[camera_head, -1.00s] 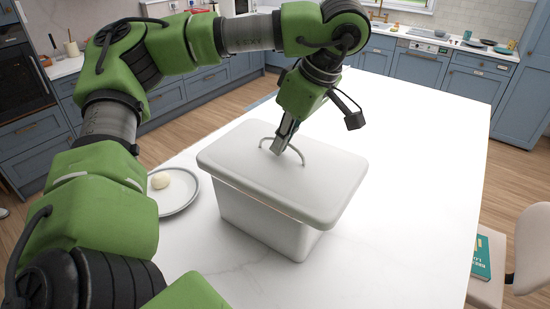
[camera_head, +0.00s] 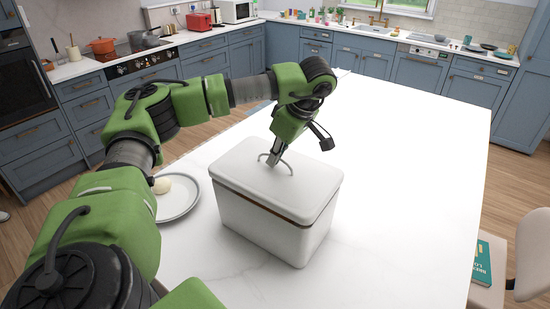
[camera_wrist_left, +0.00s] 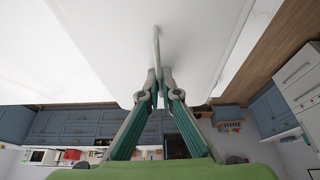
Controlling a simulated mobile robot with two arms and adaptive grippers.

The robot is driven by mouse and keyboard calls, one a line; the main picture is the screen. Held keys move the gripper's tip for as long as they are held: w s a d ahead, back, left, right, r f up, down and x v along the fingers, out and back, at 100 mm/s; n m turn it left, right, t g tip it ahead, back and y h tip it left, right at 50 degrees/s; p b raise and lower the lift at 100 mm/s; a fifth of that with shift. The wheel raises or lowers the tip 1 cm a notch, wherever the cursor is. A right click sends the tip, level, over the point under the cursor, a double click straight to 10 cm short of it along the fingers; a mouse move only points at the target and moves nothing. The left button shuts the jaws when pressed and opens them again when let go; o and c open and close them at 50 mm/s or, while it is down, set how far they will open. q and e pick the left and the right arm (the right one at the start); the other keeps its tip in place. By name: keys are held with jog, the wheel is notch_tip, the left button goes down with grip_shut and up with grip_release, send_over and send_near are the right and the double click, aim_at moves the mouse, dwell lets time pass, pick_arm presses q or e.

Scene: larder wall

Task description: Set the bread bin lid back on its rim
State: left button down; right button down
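The white bread bin (camera_head: 262,226) stands on the white table. Its pale lid (camera_head: 312,184) lies over the top, roughly lined up with it. A thin brown-dark line shows between lid and bin along the front side, so I cannot tell whether the lid rests fully on the rim. My left gripper (camera_head: 273,160) is shut on the lid's arched handle (camera_head: 288,163). In the left wrist view the fingertips (camera_wrist_left: 158,76) close on both sides of the handle (camera_wrist_left: 156,45), above the lid's white top (camera_wrist_left: 205,40). My right gripper is not in view.
A grey plate (camera_head: 178,207) with a pale round item (camera_head: 161,185) sits left of the bin. The white table (camera_head: 410,150) is clear to the right and behind. A chair with a teal book (camera_head: 482,264) stands at the right edge.

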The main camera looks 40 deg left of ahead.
pick_arm(q)
jog(key=shift+f, duration=0.6)
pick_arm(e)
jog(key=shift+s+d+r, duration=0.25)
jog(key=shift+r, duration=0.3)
pick_arm(q)
jog(key=shift+f, duration=0.6)
jog(key=c, duration=2.3)
grip_release()
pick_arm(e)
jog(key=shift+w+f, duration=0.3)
